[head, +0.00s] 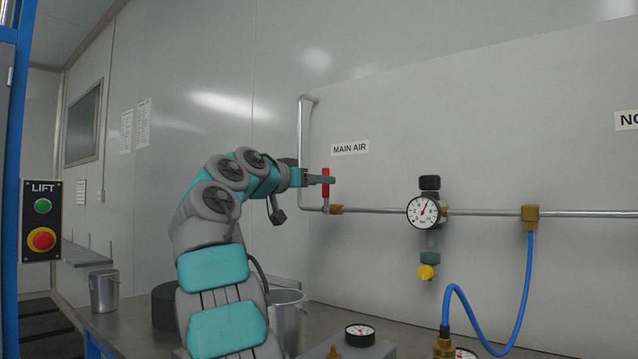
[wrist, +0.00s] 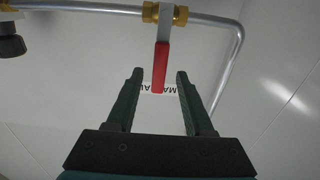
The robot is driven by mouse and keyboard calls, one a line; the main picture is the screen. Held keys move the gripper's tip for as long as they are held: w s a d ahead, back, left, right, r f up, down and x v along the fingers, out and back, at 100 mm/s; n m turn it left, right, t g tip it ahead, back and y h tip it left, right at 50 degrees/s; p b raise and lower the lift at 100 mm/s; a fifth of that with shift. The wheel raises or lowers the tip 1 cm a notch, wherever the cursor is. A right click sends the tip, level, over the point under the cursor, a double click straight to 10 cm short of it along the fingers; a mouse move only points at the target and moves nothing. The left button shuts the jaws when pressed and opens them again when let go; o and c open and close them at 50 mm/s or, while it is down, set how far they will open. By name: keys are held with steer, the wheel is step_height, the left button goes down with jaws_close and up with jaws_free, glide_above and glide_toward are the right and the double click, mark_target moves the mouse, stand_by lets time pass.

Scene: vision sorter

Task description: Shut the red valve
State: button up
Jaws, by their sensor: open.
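The red valve handle (head: 326,184) stands upright on the metal pipe, below and left of the MAIN AIR label. It sits above a brass fitting (head: 336,209). My gripper (head: 324,180) is at the handle in the head view, reaching in from the left. In the wrist view the red handle (wrist: 160,67) lies between the two open dark fingers (wrist: 157,75), with a visible gap on each side. The handle's end reaches into the space between the fingertips. The handle's line is across the pipe in both views.
A blue hose (head: 528,290) drops from a brass tee. Metal cups (head: 104,290) and a small gauge (head: 360,335) are on the bench. A LIFT button box (head: 41,220) is at left.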

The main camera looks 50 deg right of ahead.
steer(key=a+b, duration=0.1)
steer(key=a, duration=0.6)
steer(key=shift+s+b, duration=0.3)
